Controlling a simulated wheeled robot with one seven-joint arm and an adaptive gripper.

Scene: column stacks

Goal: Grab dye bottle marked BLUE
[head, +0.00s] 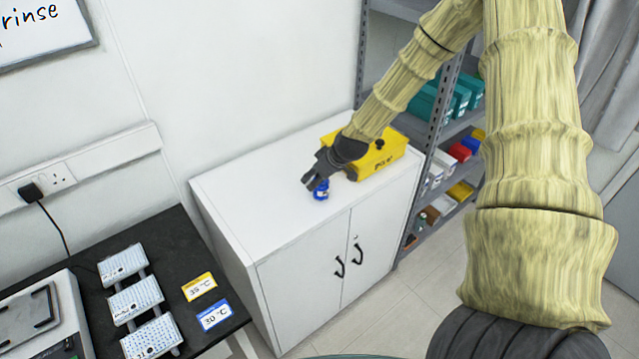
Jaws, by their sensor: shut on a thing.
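A small blue bottle (321,190) is on or just above the white cabinet's top, near its front edge. My gripper (314,182) reaches down from the right and is shut on it. The gripper's fingers cover the upper part of the bottle. No lettering can be read on the bottle at this size.
A yellow box (376,160) stands on the white cabinet (235,187), right behind my gripper. A grey shelf rack (437,125) with teal boxes and coloured bins stands to the right. A black bench (180,245) with white racks and temperature cards is at the lower left. The cabinet top's left part is clear.

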